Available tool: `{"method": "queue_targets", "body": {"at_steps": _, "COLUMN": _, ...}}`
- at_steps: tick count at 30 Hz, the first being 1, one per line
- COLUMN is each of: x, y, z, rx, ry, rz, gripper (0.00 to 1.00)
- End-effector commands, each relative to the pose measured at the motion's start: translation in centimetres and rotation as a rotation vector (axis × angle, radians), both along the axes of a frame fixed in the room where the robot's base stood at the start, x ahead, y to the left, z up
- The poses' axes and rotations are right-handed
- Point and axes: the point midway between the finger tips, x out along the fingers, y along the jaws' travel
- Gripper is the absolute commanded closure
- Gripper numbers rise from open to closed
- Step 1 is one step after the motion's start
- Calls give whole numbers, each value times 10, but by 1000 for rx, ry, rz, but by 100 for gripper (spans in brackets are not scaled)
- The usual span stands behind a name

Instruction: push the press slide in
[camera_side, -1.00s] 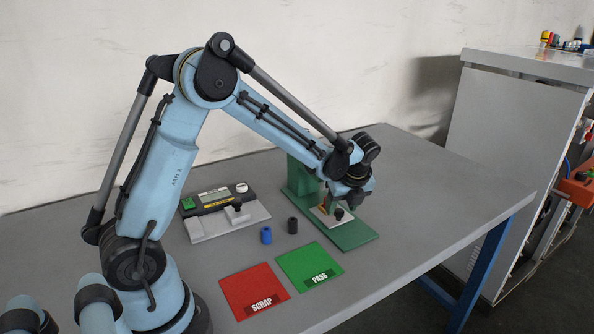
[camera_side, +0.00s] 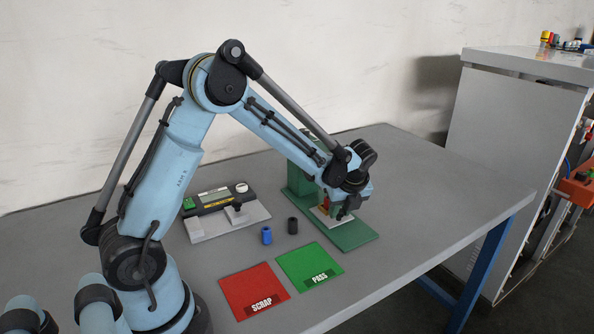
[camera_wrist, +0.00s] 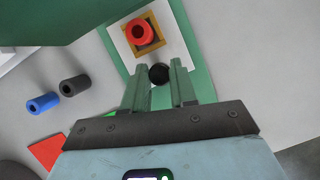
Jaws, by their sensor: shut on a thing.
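The green press (camera_side: 300,178) stands on a green base plate (camera_side: 357,236). Its slide is a white plate (camera_wrist: 120,41), lying out over the base, with a brown square nest (camera_wrist: 133,49) that holds a red cylinder (camera_wrist: 143,34). A black knob (camera_wrist: 158,74) stands at the slide's near end. My gripper (camera_wrist: 159,66) is shut on the knob, one green finger on each side. In the side view my gripper (camera_side: 343,210) is low over the slide and hides the knob and part of the plate.
A blue cylinder (camera_side: 266,236) and a black cylinder (camera_side: 293,226) stand left of the base. Behind them is a gauge with a display (camera_side: 215,198). The red SCRAP mat (camera_side: 254,291) and green PASS mat (camera_side: 309,270) lie empty in front. Table right of the press is clear.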

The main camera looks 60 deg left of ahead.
Motion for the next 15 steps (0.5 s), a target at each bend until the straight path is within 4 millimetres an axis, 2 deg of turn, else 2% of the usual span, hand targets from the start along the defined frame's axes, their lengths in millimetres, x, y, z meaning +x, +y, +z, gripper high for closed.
{"method": "queue_targets", "body": {"at_steps": 5, "x": 0, "y": 2, "z": 0, "rx": 0, "ry": 1, "rz": 1, "gripper": 100}}
{"method": "queue_targets", "body": {"at_steps": 12, "x": 0, "y": 33, "z": 0, "rx": 1, "ry": 1, "rz": 4, "gripper": 100}}
{"method": "queue_targets", "body": {"at_steps": 15, "x": 0, "y": 35, "z": 0, "rx": 2, "ry": 1, "rz": 2, "gripper": 100}}
